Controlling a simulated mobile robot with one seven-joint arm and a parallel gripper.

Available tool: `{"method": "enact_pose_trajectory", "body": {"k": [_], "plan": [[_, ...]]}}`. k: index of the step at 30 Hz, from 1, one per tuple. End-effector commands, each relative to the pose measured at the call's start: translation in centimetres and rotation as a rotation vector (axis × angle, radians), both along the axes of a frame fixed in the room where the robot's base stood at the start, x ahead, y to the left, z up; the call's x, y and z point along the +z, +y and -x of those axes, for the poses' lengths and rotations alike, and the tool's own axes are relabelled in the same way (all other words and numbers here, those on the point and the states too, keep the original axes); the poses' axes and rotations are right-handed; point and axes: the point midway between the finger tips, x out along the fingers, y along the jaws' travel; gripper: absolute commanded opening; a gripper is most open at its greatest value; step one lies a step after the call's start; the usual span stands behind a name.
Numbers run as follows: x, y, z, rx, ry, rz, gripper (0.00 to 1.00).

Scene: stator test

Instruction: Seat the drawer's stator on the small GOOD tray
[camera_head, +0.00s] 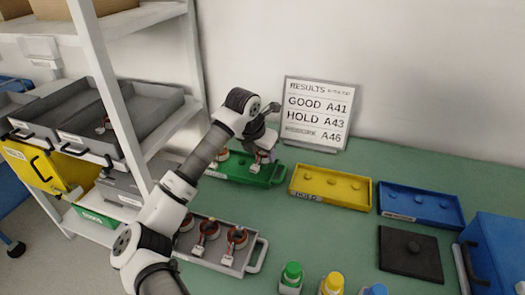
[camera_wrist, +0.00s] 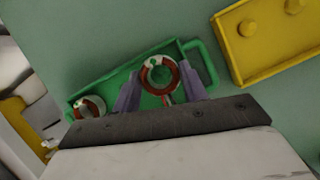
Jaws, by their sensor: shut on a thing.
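The small green tray (camera_head: 275,181) stands on the bench below the results board and also shows in the wrist view (camera_wrist: 208,62). My gripper (camera_head: 262,156) is over its right part. In the wrist view my gripper (camera_wrist: 160,92) is shut on a stator (camera_wrist: 147,77), a copper-red and white ring between the two fingers. The held stator is over the green tray; I cannot tell whether it touches the floor. A second stator (camera_wrist: 82,104) sits at the tray's left end. The grey drawer (camera_head: 160,112) on the shelf is open, with a small reddish part (camera_head: 103,125) in it.
A grey tray (camera_head: 248,264) with several stators lies in front. Yellow (camera_head: 330,203) and blue (camera_head: 421,215) trays with pegs stand to the right. A results board (camera_head: 317,108) reads GOOD A41, HOLD A43. A dark plate (camera_head: 410,270), coloured-top items and a blue box (camera_head: 497,250) are front right.

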Motion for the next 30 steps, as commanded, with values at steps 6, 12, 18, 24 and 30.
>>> {"method": "enact_pose_trajectory", "body": {"k": [6,12,18,24,30], "plan": [[-0.2,0.0,0.0,0.000,0.000,0.000,0.17],[-0.9,0.0,0.0,0.001,0.000,0.000,0.17],[-1.5,0.0,0.0,0.001,0.000,0.000,0.17],[-2.0,0.0,-0.1,0.001,0.000,0.000,0.17],[-1.9,0.0,-0.1,0.001,0.000,0.000,0.17]]}}
